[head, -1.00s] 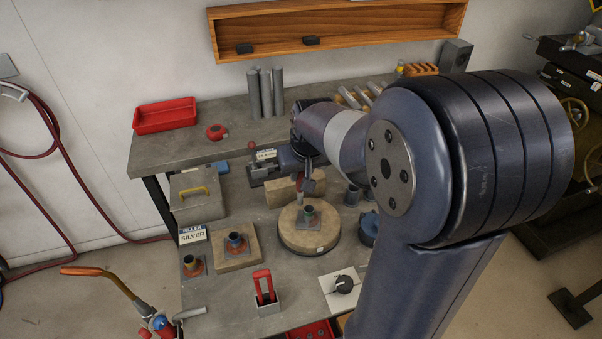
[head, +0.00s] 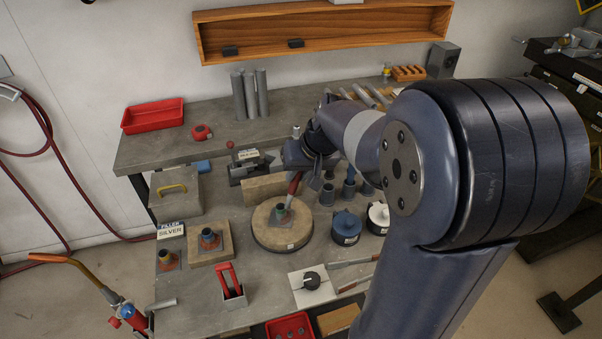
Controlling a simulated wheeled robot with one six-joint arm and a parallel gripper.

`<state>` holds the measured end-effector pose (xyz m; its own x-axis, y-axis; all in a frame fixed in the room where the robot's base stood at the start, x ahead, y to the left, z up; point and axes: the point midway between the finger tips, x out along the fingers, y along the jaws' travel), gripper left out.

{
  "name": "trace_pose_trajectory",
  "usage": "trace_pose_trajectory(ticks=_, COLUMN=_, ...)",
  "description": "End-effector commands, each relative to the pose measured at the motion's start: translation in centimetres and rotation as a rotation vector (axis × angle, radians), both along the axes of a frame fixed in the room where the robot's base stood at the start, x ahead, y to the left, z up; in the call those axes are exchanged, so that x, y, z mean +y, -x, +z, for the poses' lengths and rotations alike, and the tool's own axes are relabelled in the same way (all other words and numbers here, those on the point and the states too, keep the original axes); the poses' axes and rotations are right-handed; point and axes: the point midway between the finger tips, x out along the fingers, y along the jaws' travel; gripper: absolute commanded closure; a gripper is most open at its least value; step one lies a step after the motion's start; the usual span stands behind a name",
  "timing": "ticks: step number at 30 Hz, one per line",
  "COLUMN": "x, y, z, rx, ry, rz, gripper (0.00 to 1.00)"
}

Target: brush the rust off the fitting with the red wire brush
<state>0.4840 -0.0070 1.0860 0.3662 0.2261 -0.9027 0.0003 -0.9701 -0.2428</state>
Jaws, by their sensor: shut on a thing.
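My gripper (head: 306,172) is above the workbench, partly hidden by my own wrist. It is shut on the red wire brush (head: 294,184), which tilts downward. The brush's lower end is at the top of a fitting (head: 281,212) on a round tan block (head: 258,229); I cannot tell whether they touch. The fitting is a short greenish-grey tube on a flat plate. A second fitting (head: 208,238) with a rust-orange collar stands on a square tan block to the left. A third similar fitting (head: 168,260) stands at the bench's left edge.
A red-handled tool (head: 228,276) stands in a small holder in front. A knob on a white plate (head: 309,281), a blue tin (head: 346,226) and a white tin (head: 378,216) lie to the right. A tan brick (head: 264,188) stands behind the round block.

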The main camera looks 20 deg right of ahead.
Motion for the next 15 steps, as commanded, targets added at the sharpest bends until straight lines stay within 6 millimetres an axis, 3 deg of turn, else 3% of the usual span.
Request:
trace_pose_trajectory(ticks=7, x=0.0, y=0.0, z=-1.4, rx=-0.001, ry=-0.007, rz=0.000, gripper=1.00)
trace_pose_trajectory(ticks=15, x=0.0, y=0.0, z=-4.3, rx=0.001, ry=-0.006, rz=0.001, gripper=1.00)
